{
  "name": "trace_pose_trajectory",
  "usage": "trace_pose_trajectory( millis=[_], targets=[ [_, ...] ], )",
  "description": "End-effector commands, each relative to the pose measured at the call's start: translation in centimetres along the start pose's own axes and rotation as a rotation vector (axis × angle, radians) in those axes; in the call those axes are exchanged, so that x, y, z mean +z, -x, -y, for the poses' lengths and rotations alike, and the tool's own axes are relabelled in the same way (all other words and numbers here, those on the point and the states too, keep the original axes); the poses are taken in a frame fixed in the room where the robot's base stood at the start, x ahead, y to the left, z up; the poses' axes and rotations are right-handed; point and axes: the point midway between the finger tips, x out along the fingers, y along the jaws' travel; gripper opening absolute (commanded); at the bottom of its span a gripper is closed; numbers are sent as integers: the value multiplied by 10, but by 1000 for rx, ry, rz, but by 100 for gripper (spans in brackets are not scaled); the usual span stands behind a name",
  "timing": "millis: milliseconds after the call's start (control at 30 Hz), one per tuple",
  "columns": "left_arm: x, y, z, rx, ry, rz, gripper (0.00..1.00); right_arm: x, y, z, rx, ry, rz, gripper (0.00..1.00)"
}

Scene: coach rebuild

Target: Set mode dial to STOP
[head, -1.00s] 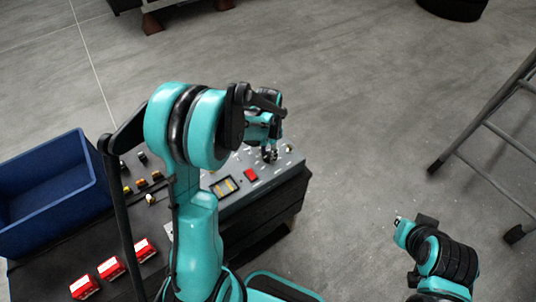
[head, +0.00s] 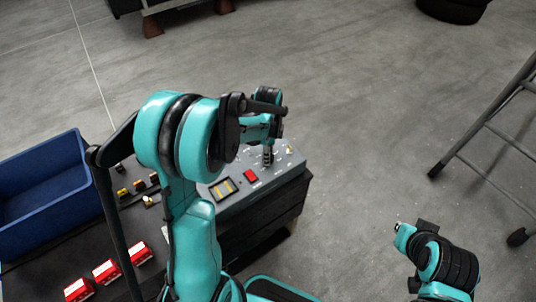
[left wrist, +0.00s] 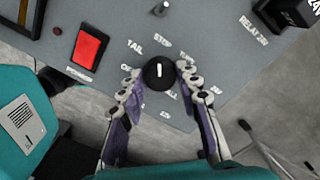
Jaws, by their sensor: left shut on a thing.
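The mode dial (left wrist: 158,72) is a round black knob with a white pointer line, on the grey control panel (left wrist: 225,50). In the left wrist view the line stands nearly upright. Printed labels ring the dial; TAIL is at upper left, and one above reads like STOP or STEP, too blurred to be sure. My left gripper (left wrist: 158,82) is shut on the dial, one finger on each side. In the head view my left gripper (head: 268,158) points down at the panel's far part, and the dial is hidden there. My right gripper (head: 402,232) is away from the panel, its jaws unclear.
A red square button (left wrist: 88,47) and a silver toggle (left wrist: 160,8) are near the dial. A blue bin (head: 40,180) and several red-and-white boxes (head: 107,271) are at left. A ladder (head: 480,125) stands at right on otherwise open floor.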

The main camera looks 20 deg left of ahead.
Motion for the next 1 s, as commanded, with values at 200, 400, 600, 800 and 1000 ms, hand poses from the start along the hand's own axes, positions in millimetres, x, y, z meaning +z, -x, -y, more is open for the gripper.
trace_pose_trajectory(
  millis=[200, 400, 600, 800, 1000],
  targets=[
    [0, -1, -1, 3, -116, 0, 4, 2, -2, 0, 0, 0, 0, 0],
    [0, -1, -1, 3, -175, 0, 4, 2, -3, 0, 0, 0, 0, 0],
    [0, -1, -1, 3, -195, -1, 4, 2, -3, 0, 0, 0, 0, 0],
    [0, -1, -1, 3, -196, -1, 4, 2, -3, 0, 0, 0, 0, 0],
    [0, -1, -1, 3, -195, -1, 51, 2, -3, 0, 0, 0, 0, 0]
  ],
)
